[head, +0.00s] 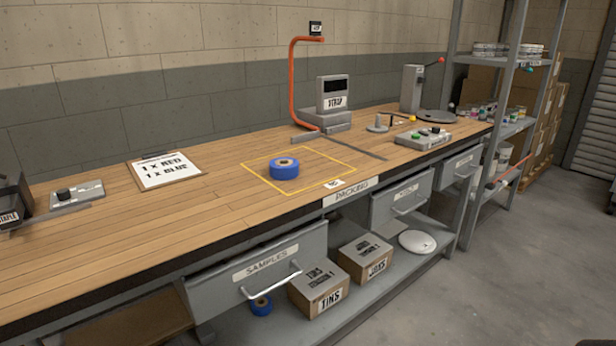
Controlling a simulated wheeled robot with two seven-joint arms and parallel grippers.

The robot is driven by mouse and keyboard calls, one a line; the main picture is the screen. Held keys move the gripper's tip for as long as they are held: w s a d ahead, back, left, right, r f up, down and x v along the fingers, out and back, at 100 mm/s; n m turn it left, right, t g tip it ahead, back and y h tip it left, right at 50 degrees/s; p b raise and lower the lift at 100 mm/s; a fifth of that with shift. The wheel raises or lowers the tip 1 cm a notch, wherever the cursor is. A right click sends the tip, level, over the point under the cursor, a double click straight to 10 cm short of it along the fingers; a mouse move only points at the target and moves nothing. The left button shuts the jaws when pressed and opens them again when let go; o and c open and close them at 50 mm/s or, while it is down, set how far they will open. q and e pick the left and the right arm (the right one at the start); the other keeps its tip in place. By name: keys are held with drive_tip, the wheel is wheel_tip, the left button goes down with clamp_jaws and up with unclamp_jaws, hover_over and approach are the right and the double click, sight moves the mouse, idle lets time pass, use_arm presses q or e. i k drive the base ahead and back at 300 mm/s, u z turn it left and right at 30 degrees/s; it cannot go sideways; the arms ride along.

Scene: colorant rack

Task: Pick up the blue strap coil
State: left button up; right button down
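A blue strap coil (284,171) with a brown core lies flat on the wooden bench top. It is inside a yellow outlined rectangle (318,155), left of its middle. A second, smaller-looking blue coil (260,306) is on the lower shelf, below the handle of the samples drawer (262,265) and left of the boxes. Neither of my grippers shows in the head view, and nothing is touching either coil.
Cardboard boxes (320,288) sit on the lower shelf (385,273). The bench between clipboard and rectangle is clear.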

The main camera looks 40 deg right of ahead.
sight(281, 168)
drive_tip(key=z, duration=1.6)
